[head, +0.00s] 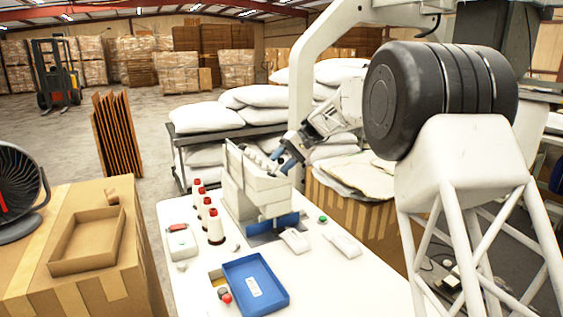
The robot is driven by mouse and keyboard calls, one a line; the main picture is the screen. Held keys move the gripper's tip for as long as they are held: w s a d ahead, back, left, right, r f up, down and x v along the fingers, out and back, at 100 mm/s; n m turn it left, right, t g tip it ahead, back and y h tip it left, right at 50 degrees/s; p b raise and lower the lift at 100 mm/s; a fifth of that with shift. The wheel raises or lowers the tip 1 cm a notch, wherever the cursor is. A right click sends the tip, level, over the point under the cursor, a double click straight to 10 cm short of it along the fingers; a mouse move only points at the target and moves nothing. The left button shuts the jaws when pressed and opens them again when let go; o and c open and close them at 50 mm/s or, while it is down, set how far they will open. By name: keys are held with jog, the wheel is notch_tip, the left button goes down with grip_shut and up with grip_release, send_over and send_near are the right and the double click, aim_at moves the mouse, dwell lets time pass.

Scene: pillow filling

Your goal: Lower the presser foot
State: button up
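A white sewing machine (262,190) stands on the white table (330,285) near its far end. Its presser foot is too small or hidden to make out in the head view. My gripper (283,161) has blue fingers and hangs at the machine's upper right side, close to the head. I cannot tell whether it touches the machine or whether its fingers are open or shut. I see nothing clearly held in it.
Red-topped thread cones (214,226) stand left of the machine. A blue tray (256,285), a red-buttoned box (180,240) and small white items (343,243) lie on the table. Stacked pillows (205,117) are behind. A cardboard box (85,290) and fan (18,190) stand left.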

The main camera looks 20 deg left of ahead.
jog(key=shift+o, duration=0.2)
jog(key=shift+w+d+r, duration=0.1)
jog(key=shift+r, duration=0.05)
jog(key=v, duration=0.7)
jog(key=shift+r, duration=0.15)
jog(key=shift+d, duration=0.2)
jog(key=s+d+r+m+t+h, duration=0.2)
jog(key=s+d+t, duration=0.1)
jog(key=s+d, duration=1)
jog(key=s+d+r+m+t+h, duration=0.1)
jog(key=s+d+r+m+t, duration=0.15)
jog(key=s+d, duration=1)
jog(key=s+d+f+t+h, duration=0.1)
jog(key=s+d+f, duration=0.3)
jog(key=s, duration=0.6)
jog(key=s+d+f+m+t+h, duration=0.1)
jog(key=s+d+f, duration=0.4)
jog(key=s, duration=0.5)
jog(key=s+d+f+m+t+h, duration=0.1)
jog(key=s+d+f, duration=0.4)
jog(key=s, duration=0.5)
jog(key=shift+d+f+t+h, duration=0.2)
jog(key=shift+d+t+h, duration=0.6)
jog(key=shift+d, duration=0.4)
